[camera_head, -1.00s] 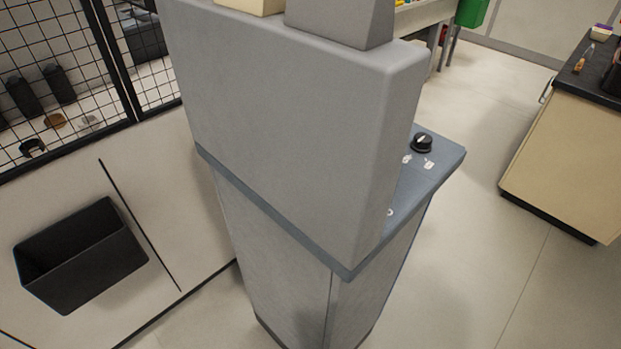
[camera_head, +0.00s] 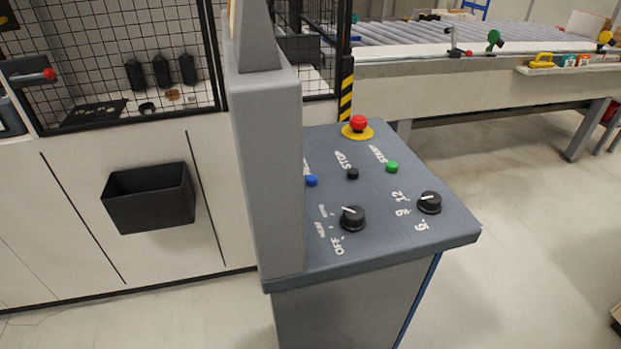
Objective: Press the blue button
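The blue button (camera_head: 311,181) sits on the sloping grey control panel (camera_head: 395,245), close to the upright grey housing (camera_head: 268,170) at the panel's left side. The label by the button is partly hidden by the housing. A black button (camera_head: 352,174) labelled STOP and a green button (camera_head: 391,167) labelled START are to its right. A red emergency stop (camera_head: 358,124) on a yellow ring is at the panel's far edge. Neither of my grippers is in view.
Two black knobs, the left one (camera_head: 352,218) and the right one (camera_head: 429,202), stand on the panel's near part. A black bin (camera_head: 150,197) hangs on the white machine side at left. A long roller table (camera_head: 470,65) lies behind. Floor at right (camera_head: 540,240) is open.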

